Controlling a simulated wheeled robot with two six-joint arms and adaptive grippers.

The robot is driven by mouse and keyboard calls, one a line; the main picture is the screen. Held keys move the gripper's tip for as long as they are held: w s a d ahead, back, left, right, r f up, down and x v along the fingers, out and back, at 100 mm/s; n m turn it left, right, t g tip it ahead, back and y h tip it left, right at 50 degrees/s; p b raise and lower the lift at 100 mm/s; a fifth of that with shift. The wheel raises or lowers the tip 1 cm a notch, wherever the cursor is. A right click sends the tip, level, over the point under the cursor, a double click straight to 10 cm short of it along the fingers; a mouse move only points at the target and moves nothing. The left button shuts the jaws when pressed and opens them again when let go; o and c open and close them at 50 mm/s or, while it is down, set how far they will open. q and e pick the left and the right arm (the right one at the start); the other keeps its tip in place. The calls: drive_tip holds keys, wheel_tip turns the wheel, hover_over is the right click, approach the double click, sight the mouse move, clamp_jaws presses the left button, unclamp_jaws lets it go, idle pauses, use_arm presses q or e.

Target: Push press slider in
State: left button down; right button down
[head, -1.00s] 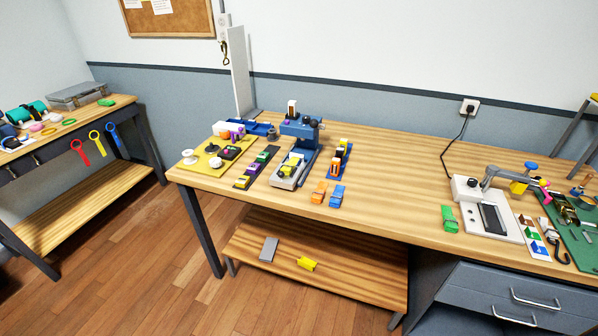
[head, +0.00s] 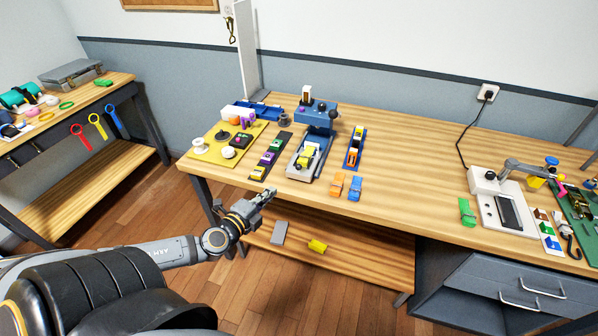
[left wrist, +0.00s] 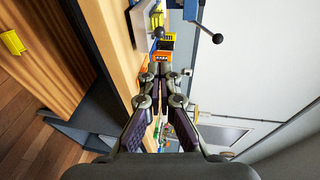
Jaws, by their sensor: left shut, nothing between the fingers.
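The blue press (head: 318,118) stands on the workbench, left of the middle in the head view. Its grey slider (head: 297,170) sticks out from the press toward the front edge, with a yellow and green piece (head: 309,155) on it. My left gripper (head: 269,192) is shut and empty at the bench's front edge, left of and in front of the slider, apart from it. In the left wrist view the shut fingers (left wrist: 174,76) point toward an orange block (left wrist: 162,58). A lever with a dark ball (left wrist: 217,38) shows beyond. My right gripper is not in view.
Left of the slider lie a strip of coloured blocks (head: 263,165) and a yellow board (head: 208,155) with small parts. To its right are a blue rack (head: 352,160), an orange clip (head: 337,184) and a blue clip (head: 355,189).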

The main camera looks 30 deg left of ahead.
use_arm(q)
drive_tip(key=b, duration=0.2)
approach(297, 169)
drive_tip(key=w+p, duration=0.3)
drive_tip(key=w, duration=0.1)
drive_tip(key=shift+w+a+f, duration=0.1)
drive_tip(key=shift+w, duration=0.2)
drive_tip(key=shift+w+f, duration=0.4)
drive_tip(key=shift+f, duration=0.05)
drive_tip(key=shift+w+f, duration=0.15)
drive_tip(key=shift+w, duration=0.45)
drive_tip(key=shift+w, duration=0.1)
